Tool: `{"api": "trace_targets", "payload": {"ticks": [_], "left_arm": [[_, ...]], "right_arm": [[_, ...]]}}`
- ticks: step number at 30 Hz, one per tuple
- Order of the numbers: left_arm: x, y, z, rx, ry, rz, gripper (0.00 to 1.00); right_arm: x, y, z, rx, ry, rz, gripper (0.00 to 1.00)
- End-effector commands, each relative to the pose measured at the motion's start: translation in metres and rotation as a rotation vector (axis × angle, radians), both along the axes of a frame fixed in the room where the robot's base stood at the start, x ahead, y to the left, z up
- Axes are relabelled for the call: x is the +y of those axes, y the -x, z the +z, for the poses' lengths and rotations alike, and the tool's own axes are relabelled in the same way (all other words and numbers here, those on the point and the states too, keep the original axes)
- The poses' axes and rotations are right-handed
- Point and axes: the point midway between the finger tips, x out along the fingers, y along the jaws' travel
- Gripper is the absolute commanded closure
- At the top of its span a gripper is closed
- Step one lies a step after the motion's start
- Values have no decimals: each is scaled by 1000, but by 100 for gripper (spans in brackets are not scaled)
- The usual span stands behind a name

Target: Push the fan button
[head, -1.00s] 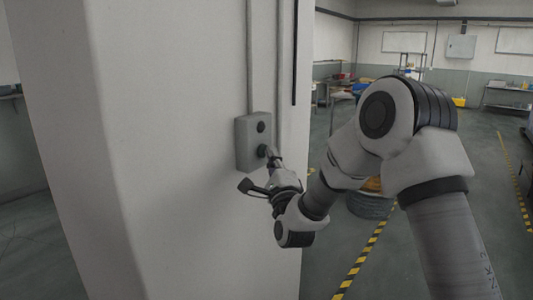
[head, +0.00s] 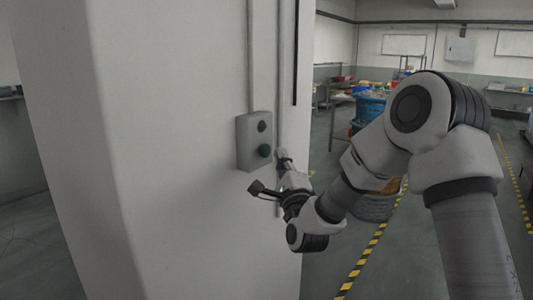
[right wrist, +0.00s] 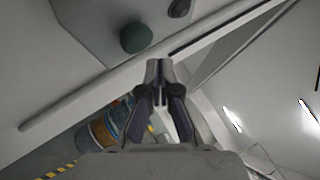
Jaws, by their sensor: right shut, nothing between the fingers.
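A grey switch box (head: 247,143) is fixed to the white pillar, with two dark round buttons one above the other. The upper button (head: 262,126) and the lower button (head: 265,150) are both uncovered in the head view. The lower one looks dark green in the right wrist view (right wrist: 136,38); the other (right wrist: 179,8) is cut by the top edge there. Which one is the fan button I cannot tell. My right gripper (head: 282,153) is shut and empty, just right of the lower button and apart from it. Its closed fingertips (right wrist: 159,64) show in the right wrist view. My left gripper is not in view.
The white pillar (head: 190,190) fills the left and middle. Thin conduits (head: 279,70) run up it by the box. Behind my right arm stand blue containers (head: 370,107) on the floor. Yellow-black floor tape (head: 362,262) and tables lie beyond.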

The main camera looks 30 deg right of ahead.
Motion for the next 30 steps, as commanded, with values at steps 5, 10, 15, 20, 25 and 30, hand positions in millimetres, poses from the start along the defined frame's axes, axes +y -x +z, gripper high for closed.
{"api": "trace_targets", "payload": {"ticks": [5, 10, 15, 20, 25, 30], "left_arm": [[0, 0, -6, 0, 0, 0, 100], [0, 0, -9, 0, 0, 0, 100], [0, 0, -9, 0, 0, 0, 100], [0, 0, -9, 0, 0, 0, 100], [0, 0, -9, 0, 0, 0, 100], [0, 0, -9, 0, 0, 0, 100]], "right_arm": [[-7, 18, -2, -1, -4, 1, 100], [-14, 32, -1, -1, -4, 1, 100], [-15, 38, 0, -1, -2, 1, 100], [-15, 37, 0, -1, -1, 2, 100], [-15, 37, 0, -1, -1, 2, 100], [-14, 34, -18, 32, 1, 3, 100]]}}
